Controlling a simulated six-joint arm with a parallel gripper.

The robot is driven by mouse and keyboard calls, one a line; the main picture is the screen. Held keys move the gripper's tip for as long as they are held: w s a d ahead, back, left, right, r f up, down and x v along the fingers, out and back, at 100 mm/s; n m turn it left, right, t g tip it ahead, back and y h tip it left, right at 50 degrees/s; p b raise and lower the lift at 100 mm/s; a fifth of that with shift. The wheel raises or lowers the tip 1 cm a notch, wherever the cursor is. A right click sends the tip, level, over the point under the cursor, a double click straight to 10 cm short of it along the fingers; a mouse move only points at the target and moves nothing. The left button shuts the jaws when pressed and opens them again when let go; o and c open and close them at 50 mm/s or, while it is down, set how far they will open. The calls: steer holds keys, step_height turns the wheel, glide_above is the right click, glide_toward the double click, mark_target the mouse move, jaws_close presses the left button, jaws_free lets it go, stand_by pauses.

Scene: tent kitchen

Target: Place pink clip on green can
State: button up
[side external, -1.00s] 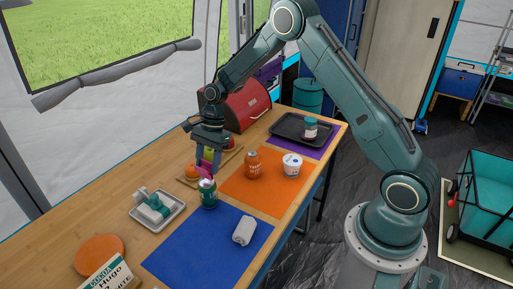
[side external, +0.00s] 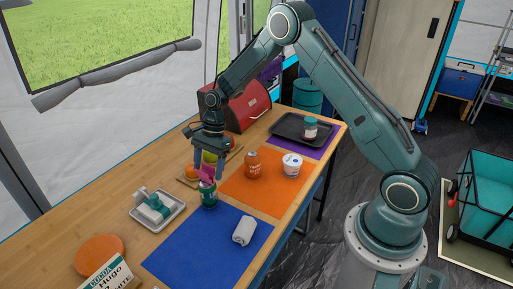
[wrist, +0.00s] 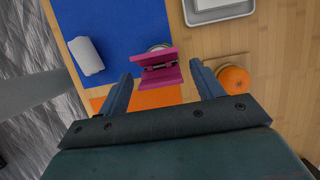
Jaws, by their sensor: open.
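The pink clip (side external: 205,173) is at the top of the green can (side external: 209,196), which stands upright at the blue mat's far corner. In the wrist view the clip (wrist: 160,70) lies across the can's top (wrist: 158,47), hiding most of it. My gripper (side external: 206,172) is over the can, pointing down. In the wrist view my gripper (wrist: 161,72) is open, with a finger on each side of the clip and gaps between. The clip looks to be resting on the can, though their contact is partly hidden.
An orange can (side external: 252,164) and a white tub (side external: 292,165) stand on the orange mat. An orange fruit (wrist: 234,79) is close to my finger. A small tray (side external: 172,216) is left of the green can. A white roll (side external: 244,231) lies on the blue mat.

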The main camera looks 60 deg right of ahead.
steer(key=shift+r, duration=0.1)
steer(key=v, duration=1.2)
steer(key=shift+r, duration=0.2)
stand_by(0.4)
steer(key=s+a+r+n+t+h, duration=0.1)
steer(key=s+a+r+n, duration=0.1)
steer(key=s+r+n, duration=0.35)
steer(key=s+a+r+n+t+h, duration=0.1)
steer(key=s+a+r+n+t, duration=0.15)
steer(key=s+r, duration=0.65)
steer(key=s+n+t+h, duration=0.1)
steer(key=s+n+t, duration=0.1)
steer(key=s+n, duration=0.8)
steer(key=s, duration=0.7)
steer(key=shift+s+r+h, duration=0.25)
steer(key=shift+s+h, duration=0.1)
steer(key=shift+h, duration=0.05)
